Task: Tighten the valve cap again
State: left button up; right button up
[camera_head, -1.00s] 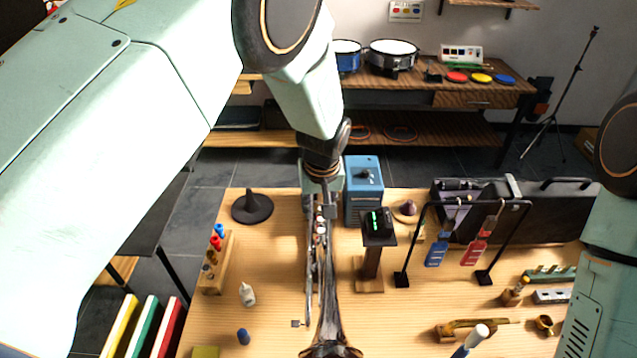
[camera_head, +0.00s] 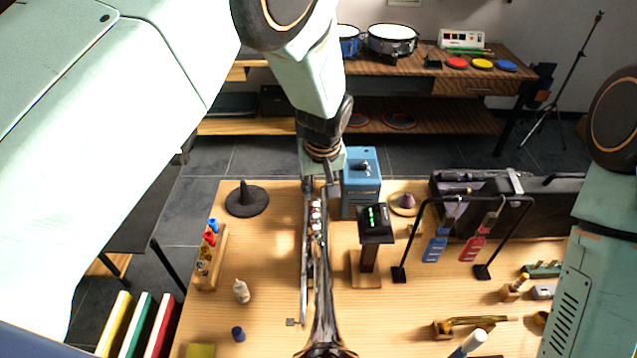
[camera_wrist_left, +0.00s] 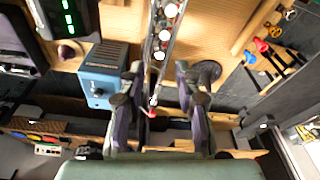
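A brass trumpet (camera_head: 322,290) stands out over the middle of the table, its bell toward the near edge. Its valve section (camera_head: 316,215) is at the far end; in the left wrist view several pale round valve caps (camera_wrist_left: 164,35) show in a row along it. Which cap is loose I cannot tell. My left gripper (camera_head: 321,188) is at the far end of the trumpet. In the left wrist view its two dark fingers (camera_wrist_left: 160,98) are apart, with the narrow trumpet end between them and gaps visible. My right gripper is out of view; only that arm shows at the right.
A blue box (camera_head: 361,196) and a stand with a green-lit display (camera_head: 375,220) are close right of the trumpet. A black cone stand (camera_head: 246,199), a bottle rack (camera_head: 211,262) and a white bottle (camera_head: 241,291) are left. A black rack with tags (camera_head: 437,249) stands right.

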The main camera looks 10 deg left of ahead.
aim_at(317, 206)
pick_arm(q)
jog(key=b+x, duration=0.6)
jog(key=x, duration=0.2)
jog(key=shift+f+b, duration=0.15)
jog(key=shift+b, duration=0.15)
jog(key=shift+b+x, duration=0.9)
jog(key=shift+x, duration=0.2)
jog(key=shift+c, duration=0.4)
grip_shut()
